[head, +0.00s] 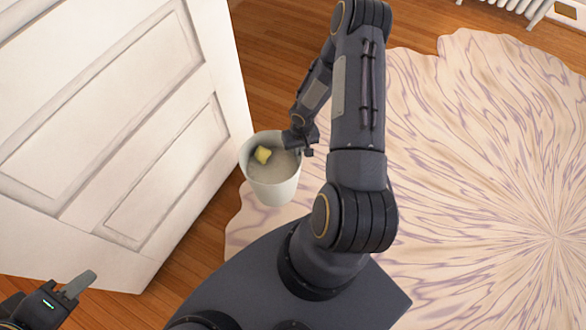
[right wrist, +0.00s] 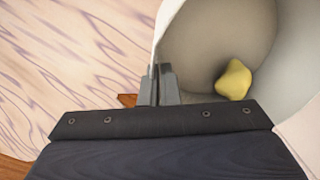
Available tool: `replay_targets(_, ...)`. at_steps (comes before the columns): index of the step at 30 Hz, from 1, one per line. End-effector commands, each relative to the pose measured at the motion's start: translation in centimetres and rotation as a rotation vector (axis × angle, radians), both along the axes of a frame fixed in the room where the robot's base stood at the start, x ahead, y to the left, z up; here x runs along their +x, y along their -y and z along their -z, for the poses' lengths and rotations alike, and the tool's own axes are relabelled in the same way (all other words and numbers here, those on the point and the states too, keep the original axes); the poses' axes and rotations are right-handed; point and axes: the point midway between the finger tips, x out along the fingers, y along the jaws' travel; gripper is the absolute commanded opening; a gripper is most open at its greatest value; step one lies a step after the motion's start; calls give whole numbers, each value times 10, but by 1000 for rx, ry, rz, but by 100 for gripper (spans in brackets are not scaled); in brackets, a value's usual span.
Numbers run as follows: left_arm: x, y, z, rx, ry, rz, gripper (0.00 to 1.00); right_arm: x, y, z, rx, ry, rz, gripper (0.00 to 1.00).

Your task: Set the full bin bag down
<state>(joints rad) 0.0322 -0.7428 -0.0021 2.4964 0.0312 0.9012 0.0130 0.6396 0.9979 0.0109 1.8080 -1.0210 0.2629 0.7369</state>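A white, open-topped bin (head: 272,190) stands out near the middle of the head view, with a crumpled yellow item (head: 263,155) inside. No separate bag can be made out. My right gripper (head: 301,146) is at the bin's right rim. In the right wrist view its fingers (right wrist: 159,85) are closed on the thin rim, and the yellow item (right wrist: 235,79) lies inside to the right. I cannot tell whether the bin touches the floor. My left gripper (head: 80,284) is empty at the lower left, apart from the bin; its finger gap is not clear.
A white panelled door (head: 110,130) fills the left, close to the bin. A pale rug with purple veining (head: 470,170) covers the right side. Wooden floor (head: 280,50) shows between them. A white radiator (head: 510,5) is at the top right.

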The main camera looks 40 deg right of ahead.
Motion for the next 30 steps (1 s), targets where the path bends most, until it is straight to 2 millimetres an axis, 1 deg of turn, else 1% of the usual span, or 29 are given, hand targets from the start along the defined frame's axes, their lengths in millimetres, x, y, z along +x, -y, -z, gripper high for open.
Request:
replay_targets(1, 0, 0, 10, 0, 0, 0, 36, -2, -9, 13, 1, -1, -8, 0)
replay_targets(6, 0, 0, 20, 0, 0, 0, 36, -7, -23, 30, 1, 0, -5, 0)
replay_targets(11, 0, 0, 23, 0, 0, 0, 36, -9, -27, 35, 0, 1, -2, 0)
replay_targets(13, 0, 0, 27, 0, 0, 0, 36, -10, -32, 41, 1, 1, -4, 0)
replay_targets(18, 0, 0, 37, 0, 0, 0, 36, -11, -31, 66, 0, -1, -1, 0)
replay_targets(19, 0, 0, 37, 0, 0, 0, 36, -10, -31, 68, 0, 0, -1, 0)
replay_targets(26, 0, 0, 36, 0, 0, 0, 36, -9, -30, 68, 0, 2, -1, 0)
replay_targets(30, 0, 0, 40, 0, 0, 0, 36, -10, -30, 72, 0, 2, -1, 0)
